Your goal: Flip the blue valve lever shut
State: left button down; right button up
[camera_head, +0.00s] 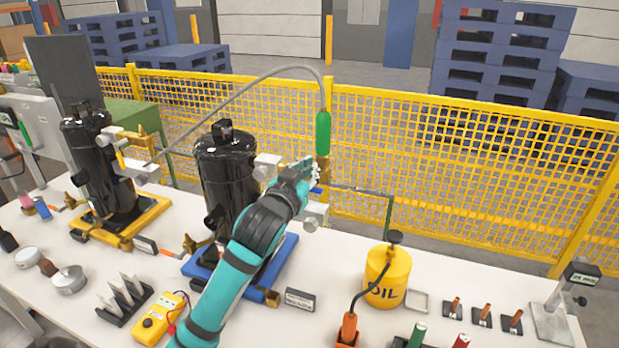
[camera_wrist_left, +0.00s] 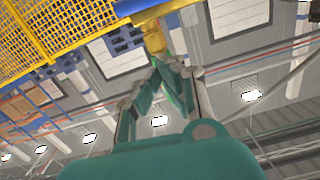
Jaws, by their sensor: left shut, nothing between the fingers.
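The blue valve lever (camera_head: 317,190) shows as a small blue piece just right of my left gripper, beside a brass fitting (camera_head: 323,172) under a green cylinder (camera_head: 323,133). My left gripper (camera_head: 305,170) is shut and empty, close against the fitting; whether it touches the lever I cannot tell. The gripper and arm hide part of the valve. In the left wrist view the shut fingers (camera_wrist_left: 165,66) point at a yellow-brass part (camera_wrist_left: 154,38), with a blue bar (camera_wrist_left: 145,6) above it. My right gripper is not in view.
A black compressor (camera_head: 227,170) on a blue pallet (camera_head: 285,250) stands behind my left arm. Another compressor (camera_head: 95,160) stands on a yellow pallet. A grey hose (camera_head: 230,90) arches to the green cylinder. A yellow oil can (camera_head: 386,278) stands right. Yellow mesh fencing (camera_head: 450,160) runs behind.

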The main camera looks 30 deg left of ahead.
pick_arm(q)
jog(key=shift+w+a+f, duration=0.1)
jog(key=shift+w+f, duration=0.15)
jog(key=shift+f, duration=0.4)
jog(key=shift+w+a+f, duration=0.1)
jog(key=shift+w+f, duration=0.1)
jog(key=shift+f, duration=0.5)
jog(key=shift+w+a+f, duration=0.1)
jog(key=shift+w+f, duration=0.15)
jog(key=shift+f, duration=0.4)
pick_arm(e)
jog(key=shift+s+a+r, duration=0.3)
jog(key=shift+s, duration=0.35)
pick_arm(q)
jog(key=shift+d+f+m+p, duration=0.15)
jog(key=shift+f+m+p, duration=0.15)
jog(key=shift+m, duration=0.3)
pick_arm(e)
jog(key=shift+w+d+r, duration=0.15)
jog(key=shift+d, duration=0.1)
